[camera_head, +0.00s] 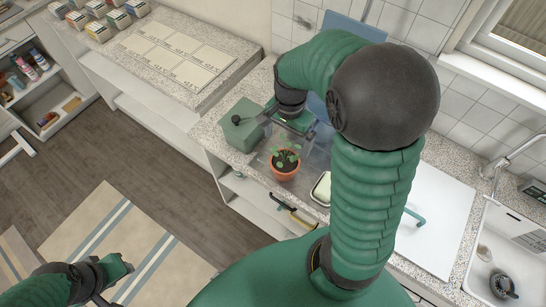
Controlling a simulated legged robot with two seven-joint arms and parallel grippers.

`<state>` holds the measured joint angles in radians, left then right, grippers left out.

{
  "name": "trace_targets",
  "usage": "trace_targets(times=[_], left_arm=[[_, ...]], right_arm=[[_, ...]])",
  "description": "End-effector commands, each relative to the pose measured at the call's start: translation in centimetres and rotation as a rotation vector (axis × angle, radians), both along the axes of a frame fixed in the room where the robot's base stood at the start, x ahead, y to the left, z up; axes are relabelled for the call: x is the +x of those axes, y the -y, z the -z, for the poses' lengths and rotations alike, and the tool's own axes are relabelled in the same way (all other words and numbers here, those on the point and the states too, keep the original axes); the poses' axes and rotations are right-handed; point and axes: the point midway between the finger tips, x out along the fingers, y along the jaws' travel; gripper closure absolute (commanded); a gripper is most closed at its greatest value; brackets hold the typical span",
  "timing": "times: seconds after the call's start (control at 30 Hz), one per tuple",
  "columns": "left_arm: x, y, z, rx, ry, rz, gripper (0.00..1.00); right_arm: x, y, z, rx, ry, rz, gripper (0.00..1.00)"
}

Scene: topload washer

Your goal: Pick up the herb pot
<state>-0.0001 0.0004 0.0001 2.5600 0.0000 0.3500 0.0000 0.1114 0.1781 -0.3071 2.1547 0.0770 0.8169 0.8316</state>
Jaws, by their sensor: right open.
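The herb pot (285,172) is a small terracotta pot with dark soil and a green leafy plant. It stands upright on the speckled counter near its front edge. My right gripper (287,130) is open and empty, just behind and above the plant's leaves. It appears apart from the pot, though the exact gap is hard to judge. My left gripper (112,279) is at the lower left, over the floor and rug, far from the pot. Its finger opening is not clear.
A green box (241,126) stands left of the pot, close to my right gripper. A white-green dish (321,188) lies to its right. My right arm hides part of the counter. A sink (505,255) is at far right. Papers (178,52) lie on the left counter.

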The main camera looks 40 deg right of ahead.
Motion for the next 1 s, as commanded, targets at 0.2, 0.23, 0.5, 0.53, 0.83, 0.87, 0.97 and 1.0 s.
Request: trace_targets(times=[0.2, 0.23, 0.5, 0.53, 0.83, 0.87, 0.97, 1.0], left_arm=[[0.0, 0.0, 0.4, 0.0, 0.0, 0.0, 0.64], [0.0, 0.0, 0.4, 0.0, 0.0, 0.0, 0.64], [0.0, 0.0, 0.4, 0.0, 0.0, 0.0, 0.64], [0.0, 0.0, 0.3, 0.0, 0.0, 0.0, 0.64], [0.0, 0.0, 0.1, 0.0, 0.0, 0.0, 0.64], [0.0, 0.0, 0.1, 0.0, 0.0, 0.0, 0.64], [0.0, 0.0, 0.1, 0.0, 0.0, 0.0, 0.64], [0.0, 0.0, 0.1, 0.0, 0.0, 0.0, 0.64]], right_arm=[[-0.1, -0.2, 6.0, 0.0, -0.007, 0.0, 0.0], [0.0, -0.2, 6.8, 0.0, -0.008, 0.0, 0.0], [0.3, -0.3, 10.3, -0.001, -0.006, -0.004, 0.0], [0.2, -0.3, 10.8, 0.0, -0.007, -0.003, 0.0], [0.5, -0.4, 14.7, -0.002, -0.003, -0.003, 0.0], [0.6, -0.4, 14.7, -0.001, -0.002, -0.003, 0.0], [0.6, -0.4, 14.7, -0.001, -0.002, -0.003, 0.0], [0.6, -0.4, 14.7, -0.001, -0.002, -0.003, 0.01]])
